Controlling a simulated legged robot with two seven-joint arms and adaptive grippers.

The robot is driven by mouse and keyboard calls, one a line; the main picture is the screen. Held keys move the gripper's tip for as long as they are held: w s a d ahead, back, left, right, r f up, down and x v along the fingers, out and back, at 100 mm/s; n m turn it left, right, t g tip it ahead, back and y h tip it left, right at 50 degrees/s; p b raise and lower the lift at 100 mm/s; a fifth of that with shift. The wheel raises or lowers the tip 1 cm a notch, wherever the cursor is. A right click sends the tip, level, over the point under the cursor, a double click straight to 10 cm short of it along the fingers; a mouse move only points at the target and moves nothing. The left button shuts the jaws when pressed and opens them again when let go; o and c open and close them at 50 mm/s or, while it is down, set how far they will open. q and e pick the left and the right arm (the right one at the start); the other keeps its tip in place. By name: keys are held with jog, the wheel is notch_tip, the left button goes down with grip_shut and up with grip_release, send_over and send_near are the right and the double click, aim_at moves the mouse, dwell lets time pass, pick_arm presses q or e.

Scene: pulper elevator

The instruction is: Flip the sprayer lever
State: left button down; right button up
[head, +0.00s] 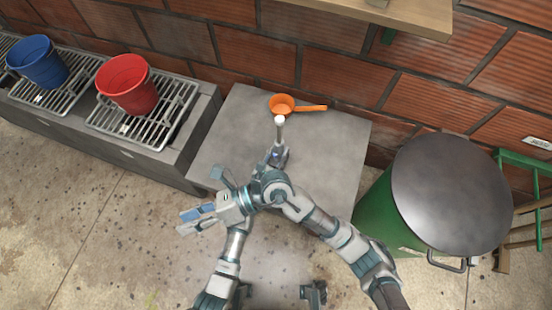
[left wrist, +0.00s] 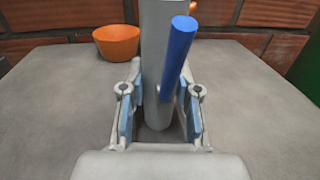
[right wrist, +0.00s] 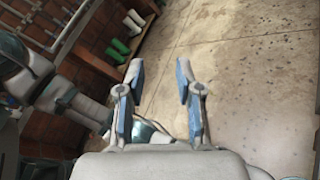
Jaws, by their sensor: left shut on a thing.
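The sprayer is an upright grey pipe (left wrist: 159,60) with a blue lever (left wrist: 181,50) that slants upward along it in the left wrist view. In the head view, the pipe's pale top (head: 280,121) stands above the grey table. My left gripper (head: 279,153) is at the sprayer, one finger on each side. It is shut on the sprayer; whether the pads press on the pipe or the lever is hard to tell. My right gripper (head: 186,220) is open and empty, left of the table edge in the head view. Its spread fingers (right wrist: 160,72) show in the right wrist view.
An orange scoop (head: 282,104) lies on the grey table (head: 225,140) behind the sprayer. Red (head: 127,85) and blue (head: 38,62) buckets stand on grates at left. A green lidded barrel (head: 450,195) stands at right. A brick wall (head: 240,60) runs behind. Green boots (right wrist: 112,48) stand by the wall.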

aim_at(275, 156)
jog(key=w+d+r+m+t+y, duration=0.35)
jog(key=m+t, duration=0.45)
jog(key=m, duration=0.3)
jog(key=w+d+r+m+t+y, duration=0.2)
jog(key=w+d+m+t+y, duration=0.25)
jog(key=m+t, duration=0.55)
jog(key=w+d+f+m+t+h, duration=0.1)
jog(key=d+f+m+t+h, duration=0.2)
jog(key=d+f+m+h, duration=0.6)
jog(key=w+d+f+m+t+h, duration=0.2)
jog(key=d+f+m+h, duration=0.2)
jog(key=f+m+h, duration=0.95)
jog(key=w+a+r+m+y, duration=0.1)
jog(key=w+a+m+y, duration=0.1)
jog(key=w, duration=0.9)
jog(key=shift+a+y, duration=0.2)
jog(key=shift+y, duration=0.55)
grip_shut()
